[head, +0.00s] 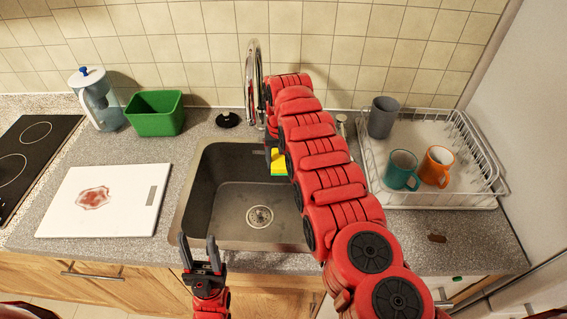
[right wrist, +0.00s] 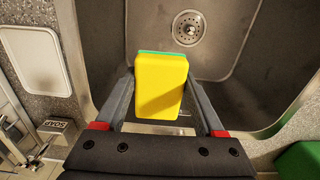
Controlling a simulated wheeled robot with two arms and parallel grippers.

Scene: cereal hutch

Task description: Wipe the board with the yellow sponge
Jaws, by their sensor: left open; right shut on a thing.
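The yellow sponge (head: 279,163) has a green scouring side. My right gripper (right wrist: 162,90) is shut on it and holds it above the sink; the right wrist view shows the sponge between both fingers. In the head view my right arm hides most of that gripper. The white board (head: 130,208) lies flat on the counter left of the sink, with a reddish-brown stain (head: 93,197) left of its middle. My left gripper (head: 198,246) is open and empty at the counter's front edge, right of the board.
The sink (head: 225,205) lies between the board and the dish rack (head: 480,195), which holds grey, teal and orange mugs. A tall faucet (head: 253,80) stands behind the sink. A green container (head: 155,114) and a water jug (head: 97,100) stand behind the board. A hob (head: 28,150) is far left.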

